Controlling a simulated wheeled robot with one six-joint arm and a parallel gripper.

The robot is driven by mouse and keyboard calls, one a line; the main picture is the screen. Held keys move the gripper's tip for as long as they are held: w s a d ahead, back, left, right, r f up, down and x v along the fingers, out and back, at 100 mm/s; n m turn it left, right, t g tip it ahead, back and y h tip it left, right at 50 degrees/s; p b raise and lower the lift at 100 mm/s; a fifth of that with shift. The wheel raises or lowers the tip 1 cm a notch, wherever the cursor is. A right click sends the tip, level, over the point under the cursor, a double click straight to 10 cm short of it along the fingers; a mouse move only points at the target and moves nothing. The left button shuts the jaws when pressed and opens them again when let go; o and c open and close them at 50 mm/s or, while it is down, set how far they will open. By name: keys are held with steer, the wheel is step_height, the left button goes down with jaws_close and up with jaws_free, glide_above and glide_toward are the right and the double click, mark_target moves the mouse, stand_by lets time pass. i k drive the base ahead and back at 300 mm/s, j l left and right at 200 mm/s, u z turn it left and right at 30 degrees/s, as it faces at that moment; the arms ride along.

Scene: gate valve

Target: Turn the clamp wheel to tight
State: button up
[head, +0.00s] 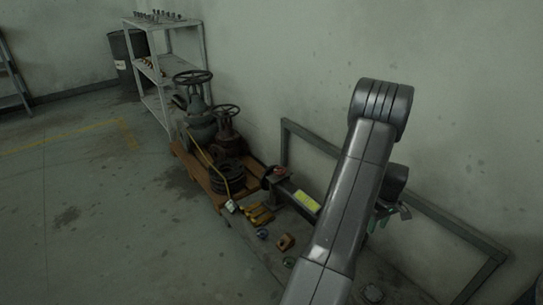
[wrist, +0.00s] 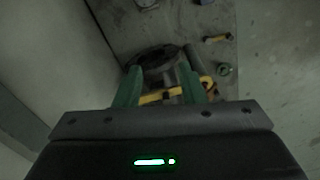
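The clamp wheel is hard to make out for certain. In the wrist view a dark round part (wrist: 158,60) lies beyond my gripper (wrist: 160,80), in dim light. It may be the wheel, but I cannot tell. My gripper's two green fingers stand apart with nothing clearly held between them. A yellow bar (wrist: 160,96) shows behind the fingers. In the head view my gripper (head: 391,214) is partly hidden behind my arm, near the wall. Two gate valves, a larger green one (head: 200,120) and a smaller dark one (head: 228,138), stand with handwheels on top at the left.
The valves stand on a wooden pallet (head: 215,195). A dark device with a yellow label (head: 306,201) and small loose parts, including a brown block (head: 286,242), lie right of it. A metal rail frame (head: 450,222) runs along the wall. A shelf (head: 160,85) and barrel (head: 128,60) stand behind. The left floor is open.

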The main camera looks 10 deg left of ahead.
mark_target(281, 169)
steer(key=i+j, duration=0.25)
steer(key=j, duration=0.15)
steer(key=i+j+z, duration=0.1)
steer(key=i+j, duration=0.45)
steer(key=j, duration=0.25)
steer(key=i+j+z, duration=0.1)
steer(key=i+j, duration=0.15)
steer(key=j, duration=0.15)
steer(key=i+j, duration=0.25)
steer(key=j, duration=0.15)
steer(key=i+j, duration=0.25)
steer(key=j, duration=0.2)
steer(key=l+z, duration=0.05)
